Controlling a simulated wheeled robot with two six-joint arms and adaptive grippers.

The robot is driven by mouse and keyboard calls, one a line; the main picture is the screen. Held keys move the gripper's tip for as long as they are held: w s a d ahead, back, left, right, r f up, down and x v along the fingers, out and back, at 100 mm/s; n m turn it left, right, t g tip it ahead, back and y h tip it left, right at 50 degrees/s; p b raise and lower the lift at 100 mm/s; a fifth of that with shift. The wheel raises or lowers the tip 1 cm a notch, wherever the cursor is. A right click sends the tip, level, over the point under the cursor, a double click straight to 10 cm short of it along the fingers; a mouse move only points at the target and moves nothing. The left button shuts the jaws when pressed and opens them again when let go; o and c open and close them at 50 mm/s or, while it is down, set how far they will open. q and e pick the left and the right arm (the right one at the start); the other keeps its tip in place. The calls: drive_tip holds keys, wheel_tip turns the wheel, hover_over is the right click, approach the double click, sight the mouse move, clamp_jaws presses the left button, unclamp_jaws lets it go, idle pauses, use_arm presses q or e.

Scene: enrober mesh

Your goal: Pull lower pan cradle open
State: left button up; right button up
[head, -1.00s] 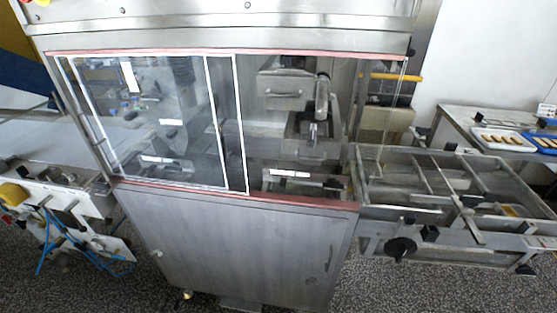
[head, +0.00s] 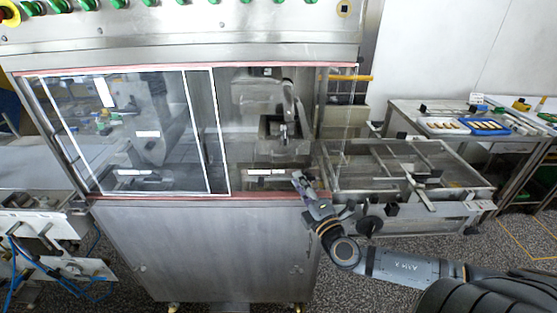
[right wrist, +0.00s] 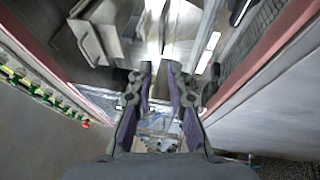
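A metal box-like pan holder (head: 283,148) sits inside the steel cabinet, behind the window opening; it looks like the lower pan cradle, but I cannot be sure. A bent metal spout or pipe (head: 290,100) stands above it. My right gripper (head: 303,180) is at the lower right corner of the window opening, in front of and below this holder and apart from it. In the right wrist view its two fingers (right wrist: 161,72) are spread with an empty gap, pointing into the cabinet. My left gripper is not in view.
A clear sliding panel with white edges (head: 213,130) covers the left of the window. A red-edged sill (head: 200,198) runs below the opening. A metal frame conveyor (head: 400,165) stands right of the cabinet. A table with trays (head: 455,126) is farther right.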

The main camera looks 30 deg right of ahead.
drive_tip(key=x, duration=1)
drive_tip(key=shift+w+d+p, duration=0.25)
drive_tip(key=shift+p, duration=0.1)
drive_tip(key=shift+f, duration=0.1)
clamp_jaws()
